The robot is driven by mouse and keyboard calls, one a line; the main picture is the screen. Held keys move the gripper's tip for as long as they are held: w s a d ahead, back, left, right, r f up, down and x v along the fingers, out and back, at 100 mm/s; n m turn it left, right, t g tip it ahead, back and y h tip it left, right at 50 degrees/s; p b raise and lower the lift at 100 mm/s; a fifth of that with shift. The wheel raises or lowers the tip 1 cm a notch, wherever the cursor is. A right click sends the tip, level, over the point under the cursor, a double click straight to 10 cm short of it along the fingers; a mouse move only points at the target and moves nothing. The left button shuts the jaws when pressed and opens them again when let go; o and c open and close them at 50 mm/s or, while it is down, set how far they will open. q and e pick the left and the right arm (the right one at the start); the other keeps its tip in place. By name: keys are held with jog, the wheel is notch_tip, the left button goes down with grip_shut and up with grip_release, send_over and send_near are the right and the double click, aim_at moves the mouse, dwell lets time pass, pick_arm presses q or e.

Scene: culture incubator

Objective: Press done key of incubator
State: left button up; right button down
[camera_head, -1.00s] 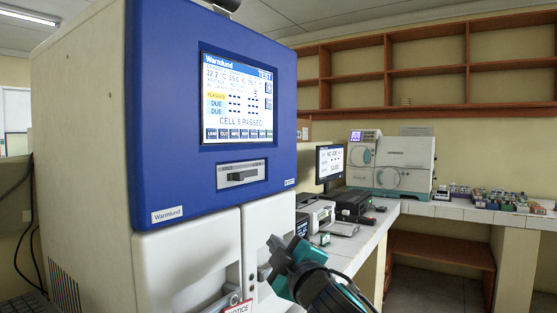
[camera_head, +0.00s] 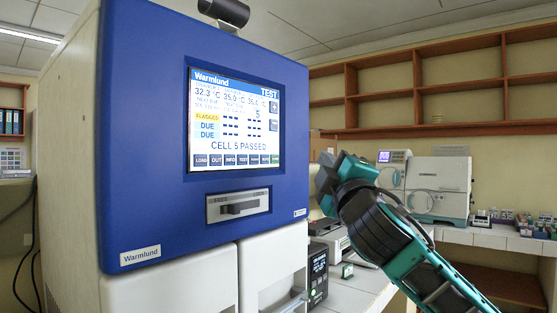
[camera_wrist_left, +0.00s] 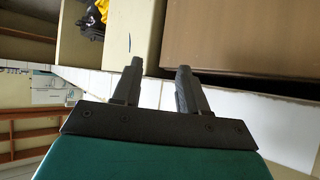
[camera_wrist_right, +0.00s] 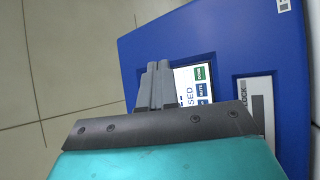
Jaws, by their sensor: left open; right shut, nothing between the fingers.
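The incubator (camera_head: 210,222) has a blue front panel with a lit touch screen (camera_head: 235,125) that reads "TEST" and "CELL 5 PASSED". A row of keys runs along the bottom of the screen; the rightmost key (camera_head: 275,159) is green, and it also shows as a green key (camera_wrist_right: 201,74) in the right wrist view. My right gripper (camera_head: 325,180) is shut and empty, to the right of the screen and apart from it. In the right wrist view its fingers (camera_wrist_right: 157,68) overlap the screen's edge. My left gripper (camera_wrist_left: 158,72) is open and empty, and is out of the head view.
A slotted latch plate (camera_head: 238,205) sits below the screen. A dark device (camera_head: 318,275) stands beside the incubator on the white bench. White instruments (camera_head: 438,187) and wooden shelves (camera_head: 430,75) are behind. A dark camera-like object (camera_head: 218,12) sits on top of the incubator.

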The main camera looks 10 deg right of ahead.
aim_at(275, 159)
jog(key=shift+w+a, duration=0.9)
jog(key=shift+w, duration=0.25)
jog(key=shift+w+a, duration=0.95)
jog(key=shift+w, duration=0.25)
jog(key=shift+w+a, duration=0.9)
jog(key=shift+w, duration=0.25)
jog(key=shift+w+a, duration=0.25)
jog(key=shift+w, duration=0.1)
jog(key=shift+w+a, duration=0.15)
jog(key=shift+w, duration=0.05)
dwell(0.4)
jog(key=shift+s, duration=0.1)
jog(key=shift+s+d, duration=0.4)
jog(key=shift+s, duration=0.05)
dwell(0.3)
